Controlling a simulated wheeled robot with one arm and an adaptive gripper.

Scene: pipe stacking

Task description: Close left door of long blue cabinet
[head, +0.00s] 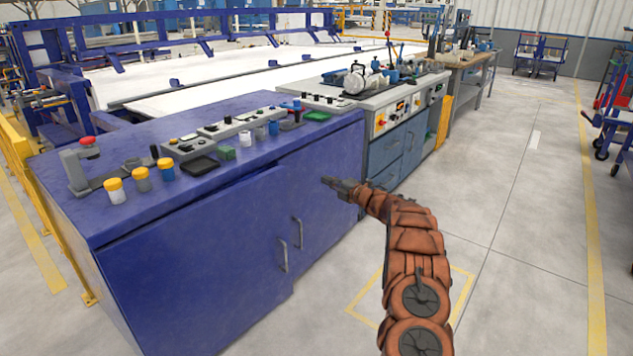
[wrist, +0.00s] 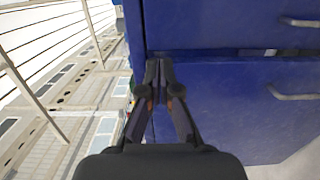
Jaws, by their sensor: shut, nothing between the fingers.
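The long blue cabinet (head: 75,200) stands at the left in the head view. Its left door (head: 195,275) sits slightly proud of the front, with a dark gap along its top edge, so it looks a little ajar. The left door's handle (head: 283,256) is near its right edge. The right door (head: 325,205) looks flush, with its handle (head: 298,233) beside the other. My gripper (head: 327,182) is shut and empty in front of the right door's upper part. In the wrist view, my gripper (wrist: 164,66) points at blue panels with a narrow gap between them; contact cannot be told.
Bottles with yellow caps (head: 115,190), control boxes and trays stand on the cabinet top. A grey-blue machine cabinet (head: 400,150) adjoins at the right. The floor (head: 500,220) in front and to the right is clear. A yellow rail (head: 15,145) runs along the left.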

